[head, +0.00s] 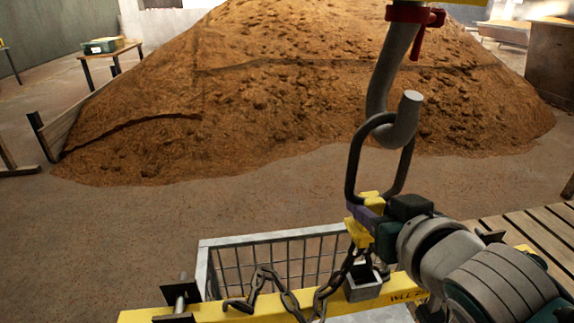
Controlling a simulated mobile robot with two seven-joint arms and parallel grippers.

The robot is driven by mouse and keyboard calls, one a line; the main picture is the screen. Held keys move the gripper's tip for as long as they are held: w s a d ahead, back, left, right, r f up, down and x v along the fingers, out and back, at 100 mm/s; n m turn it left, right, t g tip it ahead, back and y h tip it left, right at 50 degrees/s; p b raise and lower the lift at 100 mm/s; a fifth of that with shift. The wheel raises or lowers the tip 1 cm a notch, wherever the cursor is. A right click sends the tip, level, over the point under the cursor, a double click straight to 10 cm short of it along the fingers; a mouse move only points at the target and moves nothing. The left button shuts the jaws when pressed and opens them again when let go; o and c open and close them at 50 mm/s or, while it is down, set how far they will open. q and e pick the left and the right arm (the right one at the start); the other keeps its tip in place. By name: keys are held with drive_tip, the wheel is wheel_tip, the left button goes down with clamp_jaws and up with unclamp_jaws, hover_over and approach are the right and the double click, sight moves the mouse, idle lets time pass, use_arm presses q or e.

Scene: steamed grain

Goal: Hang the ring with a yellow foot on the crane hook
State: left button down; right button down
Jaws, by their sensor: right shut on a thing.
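The crane hook (378,80) is a thick grey hook hanging from the top, with its tip (411,102) turned up at the right. The ring (352,165) is a dark oblong link, upright, with its top at the hook's bowl. The two overlap in the head view; I cannot tell for sure whether the ring bears on the hook. The yellow foot (357,236) is at the ring's lower end. My right gripper (370,211) comes from the lower right and is shut on the foot. My left gripper is not in view.
A dark chain (290,303) runs below the foot, over a yellow beam (250,310). A wire-mesh crate (225,243) stands behind the beam. Wooden slats (530,232) lie at the right. A large brown grain heap (250,100) fills the back, with bare floor (130,225) before it.

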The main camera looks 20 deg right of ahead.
drive_tip(key=shift+c, duration=2.2)
unclamp_jaws()
drive_tip(key=shift+w+r, duration=0.1)
drive_tip(key=shift+r, duration=0.05)
drive_tip(key=shift+f, duration=0.2)
drive_tip(key=p+v, duration=0.4)
drive_tip(key=v, duration=0.6)
drive_tip(key=s+a+r+n+g+y+p, duration=0.1)
drive_tip(key=s+a+r+n+g+p, duration=0.2)
drive_tip(key=r+p, duration=1.1)
drive_tip(key=s+a+r+g+y+p, duration=0.1)
drive_tip(key=s+r+g+p, duration=0.35)
drive_tip(key=r+p, duration=0.85)
drive_tip(key=s+a+r+n+g+y+p, duration=0.15)
drive_tip(key=s+r+p, duration=0.45)
drive_tip(key=r+p, duration=0.8)
wheel_tip(320, 180, up, 32)
drive_tip(key=p, duration=3.2)
drive_tip(key=shift+w+r+g, duration=0.2)
drive_tip(key=shift+w+g, duration=0.05)
drive_tip(key=shift+g, duration=0.05)
drive_tip(key=shift+d, duration=0.1)
